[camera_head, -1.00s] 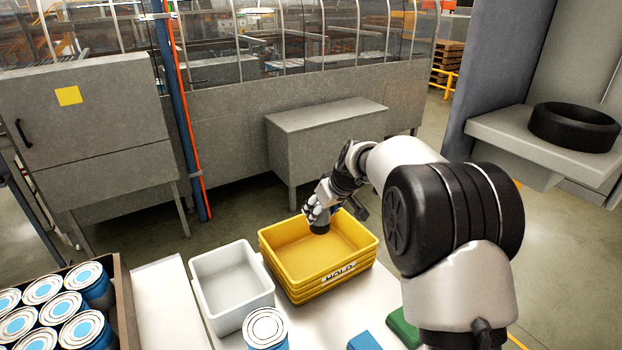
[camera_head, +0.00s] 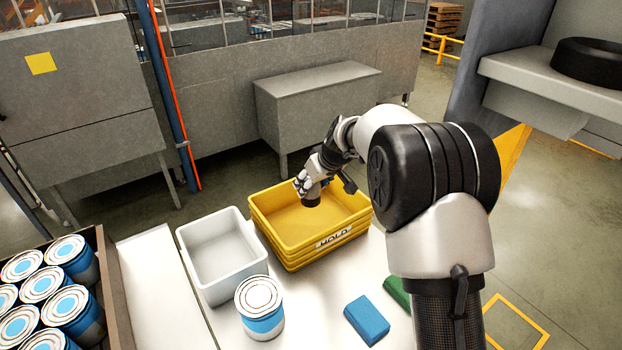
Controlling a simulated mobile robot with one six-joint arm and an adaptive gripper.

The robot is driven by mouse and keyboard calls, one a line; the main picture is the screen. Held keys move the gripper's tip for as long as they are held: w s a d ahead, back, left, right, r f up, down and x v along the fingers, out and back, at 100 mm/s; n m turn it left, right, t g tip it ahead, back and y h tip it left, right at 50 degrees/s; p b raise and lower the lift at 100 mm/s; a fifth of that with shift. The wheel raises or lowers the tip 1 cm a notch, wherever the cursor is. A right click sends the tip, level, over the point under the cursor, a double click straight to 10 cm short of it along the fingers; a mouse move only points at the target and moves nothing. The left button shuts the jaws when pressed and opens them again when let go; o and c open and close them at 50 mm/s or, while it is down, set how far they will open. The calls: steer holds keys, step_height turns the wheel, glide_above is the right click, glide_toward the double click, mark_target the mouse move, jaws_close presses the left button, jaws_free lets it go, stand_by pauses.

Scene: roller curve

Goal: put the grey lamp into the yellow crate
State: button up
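The yellow crate (camera_head: 285,255) stands on the white table in the middle of the view, with dark lettering on its front wall. My gripper (camera_head: 309,192) is over the crate's interior, reaching in from the right. A dark grey-brown piece (camera_head: 310,201), probably the grey lamp, shows at the fingertips, above or just inside the crate. The fingers are small and partly hidden, so I cannot tell whether they are closed on it or whether it touches the crate floor.
A white bin (camera_head: 222,291) stands left of the crate. A blue-and-white can (camera_head: 260,312), a blue block (camera_head: 367,320) and a green block (camera_head: 398,293) are in front. A box of several cans (camera_head: 113,290) is at left. A metal cabinet (camera_head: 318,100) stands behind.

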step_height(320, 180, down, 10)
steer(key=b, duration=0.8)
steer(key=shift+w+r, duration=0.1)
steer(key=shift+r, duration=0.1)
steer(key=o, duration=1.2)
steer(key=shift+r+p, duration=2.45)
steer(key=shift+r, duration=2.25)
steer(key=shift+f, duration=0.1)
